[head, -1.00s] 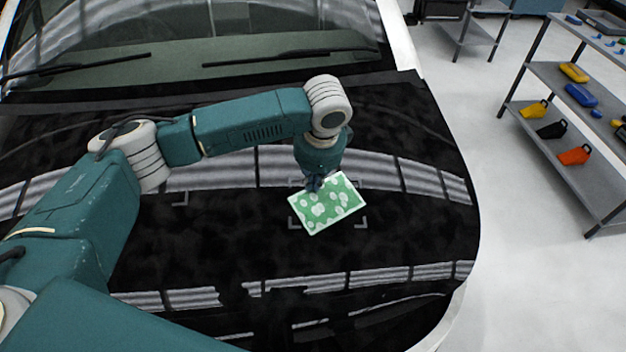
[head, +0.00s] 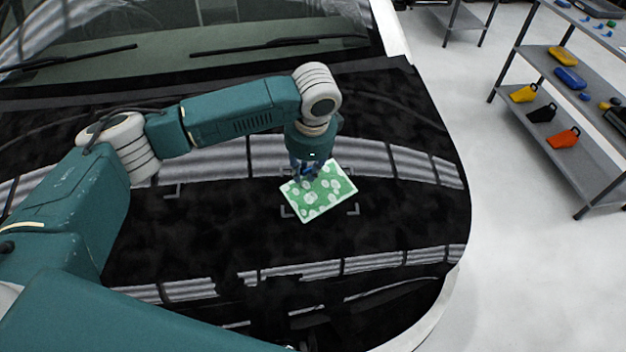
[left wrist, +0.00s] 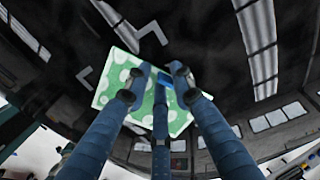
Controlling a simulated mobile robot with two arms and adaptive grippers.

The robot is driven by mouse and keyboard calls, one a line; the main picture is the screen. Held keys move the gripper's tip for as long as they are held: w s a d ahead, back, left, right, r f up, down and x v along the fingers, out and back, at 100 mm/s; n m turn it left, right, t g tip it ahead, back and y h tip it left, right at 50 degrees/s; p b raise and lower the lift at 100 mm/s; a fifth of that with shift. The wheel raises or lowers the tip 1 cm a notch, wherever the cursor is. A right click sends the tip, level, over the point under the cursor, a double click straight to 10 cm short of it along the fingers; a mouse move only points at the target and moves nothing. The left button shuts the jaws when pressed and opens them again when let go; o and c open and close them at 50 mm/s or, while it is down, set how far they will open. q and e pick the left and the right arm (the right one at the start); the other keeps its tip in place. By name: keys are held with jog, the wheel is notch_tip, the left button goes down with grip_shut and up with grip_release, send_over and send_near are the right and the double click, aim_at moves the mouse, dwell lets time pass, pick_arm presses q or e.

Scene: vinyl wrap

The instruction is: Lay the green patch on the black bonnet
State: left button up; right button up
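The green patch with pale blotches (head: 325,198) is over the middle of the black bonnet (head: 230,240), turned relative to the grey corner marks (head: 352,208) around it. I cannot tell whether it touches the bonnet everywhere. In the left wrist view the patch (left wrist: 112,88) lies beyond my fingers, with a small blue tab (left wrist: 176,78) between the fingertips. My left gripper (head: 305,172) is at the patch's upper left part. Its three fingers (left wrist: 161,80) stand apart around the tab and look open. My right gripper is in neither current view.
The windscreen wipers (head: 275,45) lie behind the bonnet. A grey shelf (head: 545,60) with yellow, blue, black and orange items stands at the right. Clear floor (head: 520,270) lies between car and shelf. The bonnet around the patch is bare.

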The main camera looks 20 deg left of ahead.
aim_at(310, 187)
pick_arm(q)
notch_tip(310, 187, up, 12)
jog(key=s+d, duration=0.1)
jog(key=s, duration=0.1)
jog(key=shift+d+f, duration=0.15)
jog(key=shift+d, duration=0.15)
dwell(0.3)
